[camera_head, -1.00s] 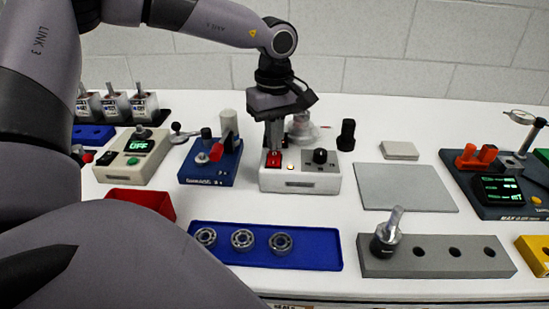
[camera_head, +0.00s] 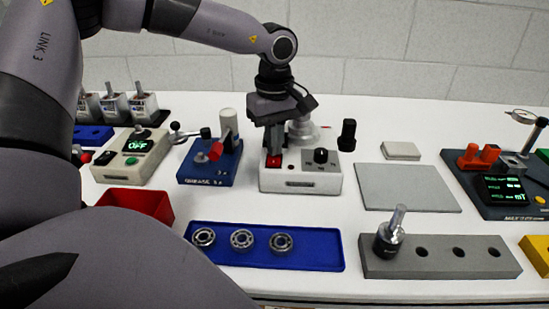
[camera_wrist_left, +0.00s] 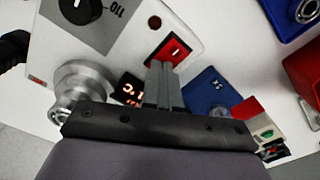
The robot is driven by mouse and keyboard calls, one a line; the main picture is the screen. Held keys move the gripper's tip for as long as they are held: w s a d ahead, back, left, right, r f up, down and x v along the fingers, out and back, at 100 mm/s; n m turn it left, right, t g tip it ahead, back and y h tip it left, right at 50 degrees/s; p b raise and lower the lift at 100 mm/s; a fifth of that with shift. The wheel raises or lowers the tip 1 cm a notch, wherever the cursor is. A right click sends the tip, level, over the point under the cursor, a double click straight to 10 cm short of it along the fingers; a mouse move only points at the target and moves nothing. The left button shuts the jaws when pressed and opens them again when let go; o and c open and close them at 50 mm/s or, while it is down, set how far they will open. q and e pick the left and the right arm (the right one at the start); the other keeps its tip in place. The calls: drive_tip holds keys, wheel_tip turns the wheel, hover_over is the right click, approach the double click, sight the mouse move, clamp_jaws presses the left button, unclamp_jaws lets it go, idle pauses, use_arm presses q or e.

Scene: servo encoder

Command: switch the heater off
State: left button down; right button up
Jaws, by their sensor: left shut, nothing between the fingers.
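The heater (camera_head: 315,182) is a white box with a grey front panel, a red rocker switch (camera_head: 273,161), a black knob (camera_head: 321,156) and a small round lamp that shows unlit. In the left wrist view the red switch (camera_wrist_left: 172,51), the dark lamp (camera_wrist_left: 154,22) and a display with orange digits (camera_wrist_left: 131,90) show. My left gripper (camera_head: 273,151) is shut and empty, pointing down, with its tips at the switch. In the left wrist view the fingertips (camera_wrist_left: 160,66) overlap the switch's edge; I cannot tell whether they touch. My right gripper is out of view.
A blue unit (camera_head: 208,172) with a red lever and a cream box with an OFF display (camera_head: 138,147) stand to the left. A blue tray (camera_head: 300,262) of bearings lies in front. A black cylinder (camera_head: 347,135) stands behind right. A bare grey plate (camera_head: 407,187) lies right.

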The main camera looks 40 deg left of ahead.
use_arm(q)
drive_tip(key=shift+f, duration=0.15)
drive_tip(key=shift+r+p, duration=2.2)
drive_tip(key=shift+r, duration=1.35)
drive_tip(key=shift+f, duration=0.1)
